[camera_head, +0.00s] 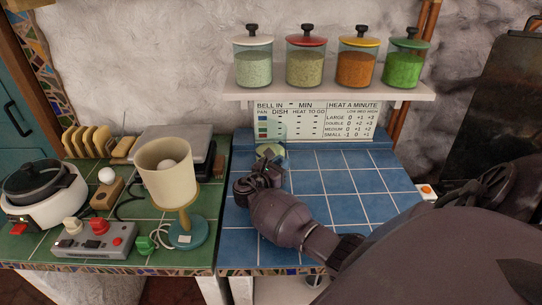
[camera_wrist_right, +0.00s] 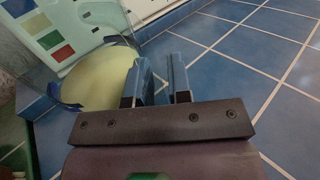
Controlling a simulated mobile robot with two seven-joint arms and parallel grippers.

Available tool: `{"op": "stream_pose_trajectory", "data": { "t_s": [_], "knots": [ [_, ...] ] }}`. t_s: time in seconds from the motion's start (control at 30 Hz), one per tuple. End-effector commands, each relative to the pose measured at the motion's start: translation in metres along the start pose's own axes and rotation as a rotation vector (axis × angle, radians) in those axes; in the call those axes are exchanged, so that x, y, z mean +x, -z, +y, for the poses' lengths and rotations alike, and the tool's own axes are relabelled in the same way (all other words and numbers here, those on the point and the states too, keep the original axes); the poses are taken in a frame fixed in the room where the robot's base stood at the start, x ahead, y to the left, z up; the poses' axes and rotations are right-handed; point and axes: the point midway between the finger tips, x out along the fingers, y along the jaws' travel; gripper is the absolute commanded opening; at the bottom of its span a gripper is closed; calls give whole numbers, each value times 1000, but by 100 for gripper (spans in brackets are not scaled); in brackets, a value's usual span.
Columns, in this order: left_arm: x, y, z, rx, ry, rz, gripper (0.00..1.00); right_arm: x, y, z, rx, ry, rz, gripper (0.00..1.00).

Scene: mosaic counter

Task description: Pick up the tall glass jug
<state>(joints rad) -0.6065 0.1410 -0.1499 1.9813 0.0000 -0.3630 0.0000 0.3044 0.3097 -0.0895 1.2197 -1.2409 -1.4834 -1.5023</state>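The tall glass jug (camera_head: 272,134) appears as a faint clear shape at the back left of the blue tiled counter, in front of the printed card. A pale yellow-green round patch shows low in it, and the same patch (camera_wrist_right: 95,78) is large at the left in the right wrist view. The clear walls are hard to make out. My right gripper (camera_head: 268,156) is in front of the jug, partly covering it. In the wrist view its two fingers (camera_wrist_right: 163,82) stand apart with a narrow gap, the left finger overlapping the patch's edge. I cannot tell whether they touch the jug. My left gripper is not in view.
A shelf (camera_head: 330,95) with several lidded jars is above the card (camera_head: 315,120). A lamp (camera_head: 167,175) stands left on the green counter, with a control box (camera_head: 95,240) and a white cooker (camera_head: 42,200). Blue tiles (camera_head: 340,185) right of my gripper are clear.

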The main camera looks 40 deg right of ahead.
Motion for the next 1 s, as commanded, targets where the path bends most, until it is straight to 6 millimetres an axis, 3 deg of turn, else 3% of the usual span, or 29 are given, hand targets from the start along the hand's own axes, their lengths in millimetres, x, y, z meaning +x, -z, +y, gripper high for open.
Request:
{"op": "stream_pose_trajectory", "data": {
  "t_s": [0.17, 0.3, 1.0],
  "knots": [
    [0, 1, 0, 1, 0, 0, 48, 0, -1, 0, 1, -1, 0, 18],
    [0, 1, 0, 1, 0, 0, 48, 0, -1, 0, 0, -1, 0, 0],
    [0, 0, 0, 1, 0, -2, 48, -1, 0, 0, 0, -1, 1, 0]
  ]
}}
